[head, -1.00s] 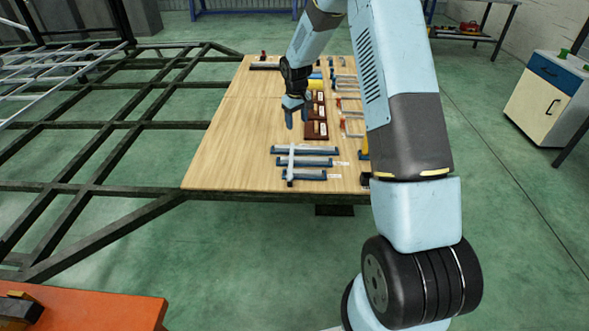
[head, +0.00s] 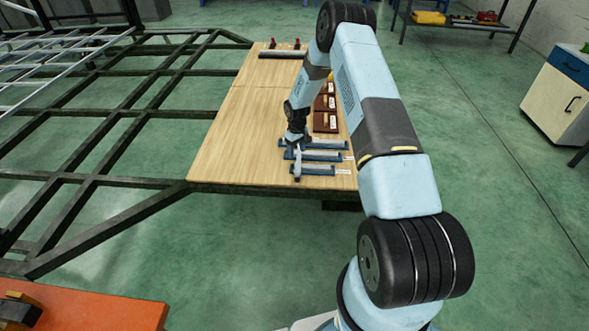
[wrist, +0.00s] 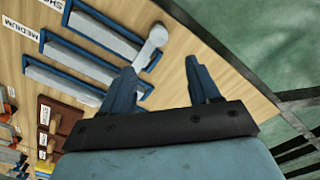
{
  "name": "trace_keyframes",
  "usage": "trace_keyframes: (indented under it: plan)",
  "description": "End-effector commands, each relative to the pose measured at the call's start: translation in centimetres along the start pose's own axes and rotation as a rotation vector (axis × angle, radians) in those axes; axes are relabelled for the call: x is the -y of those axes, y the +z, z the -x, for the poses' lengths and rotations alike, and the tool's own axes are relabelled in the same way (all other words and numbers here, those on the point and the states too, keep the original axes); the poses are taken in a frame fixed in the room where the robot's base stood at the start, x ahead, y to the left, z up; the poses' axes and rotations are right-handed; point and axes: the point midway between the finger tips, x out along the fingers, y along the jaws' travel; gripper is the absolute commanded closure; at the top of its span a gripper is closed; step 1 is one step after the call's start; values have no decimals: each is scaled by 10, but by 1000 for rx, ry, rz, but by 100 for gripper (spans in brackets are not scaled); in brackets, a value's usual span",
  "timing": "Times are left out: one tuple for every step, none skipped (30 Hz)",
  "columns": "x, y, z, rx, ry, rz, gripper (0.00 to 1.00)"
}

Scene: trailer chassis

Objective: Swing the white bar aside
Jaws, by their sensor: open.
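The holders (wrist: 90,47) carry grey bars in the wrist view. My gripper (head: 293,150) is low over the board at the far end of the white bar. In the wrist view my gripper (wrist: 160,66) is open, with bare wood between its fingers. I cannot tell whether a finger touches the bar.
Brown labelled boxes (head: 326,120) stand behind the holders, to the right of my forearm. The board's left half (head: 235,130) is clear. Dark chassis beams (head: 100,180) run to its left.

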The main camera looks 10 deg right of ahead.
Motion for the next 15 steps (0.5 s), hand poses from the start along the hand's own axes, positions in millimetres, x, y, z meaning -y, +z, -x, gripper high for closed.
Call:
trace_keyframes:
  plan:
    - [-1,2,-10,2,-1,-3,39]
    - [-2,2,-15,2,-2,-4,39]
    - [-3,2,-22,2,-1,-5,39]
    - [-3,2,-27,2,-1,-5,39]
    - [-3,3,-33,3,-1,-5,39]
    - [-4,3,-40,2,-1,-5,39]
    - [-4,3,-45,2,-1,-5,39]
    - [-4,3,-50,2,-1,-5,39]
    - [-4,3,-57,2,-1,-5,39]
    - [-4,3,-62,2,-1,-5,39]
    - [-4,3,-68,3,-1,-5,39]
    - [-4,3,-74,2,-1,-5,39]
    - [-4,2,-79,2,-1,-6,39]
    - [-4,2,-83,1,-1,-6,39]
    - [-4,3,-89,1,-1,-6,39]
